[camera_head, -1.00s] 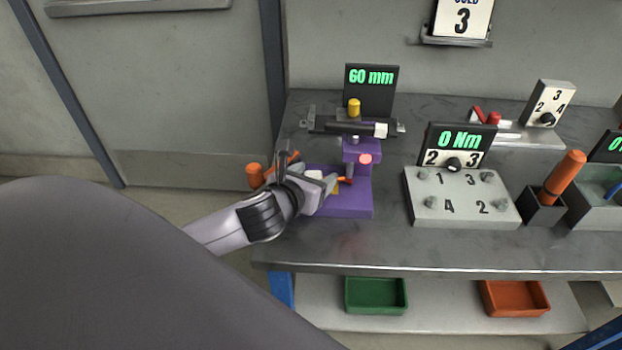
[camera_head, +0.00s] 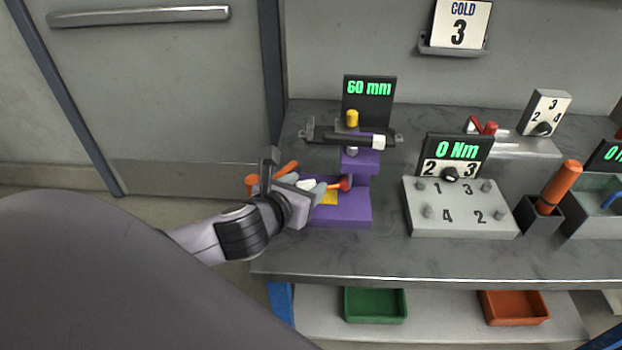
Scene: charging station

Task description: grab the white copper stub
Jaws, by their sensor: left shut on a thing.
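My left gripper (camera_head: 318,189) reaches in from the left over the purple fixture (camera_head: 345,215). It is shut on a thin copper-red stub (camera_head: 343,184), whose rounded end sticks out to the right of the fingers. The fingers hide the rest of the stub, and I cannot make out a white mark on it. A yellow patch (camera_head: 330,198) shows on the fixture below. Behind, a dark bar (camera_head: 345,138) with a white end (camera_head: 378,142) lies across the purple post, below the "60 mm" display (camera_head: 369,90). My right gripper is not in view.
Orange handles (camera_head: 287,169) stand close to the left of my gripper. A grey panel (camera_head: 463,208) with pegs and a "0 Nm" display is to the right, beside an orange-handled tool (camera_head: 560,186) in a black holder. The bench front is clear.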

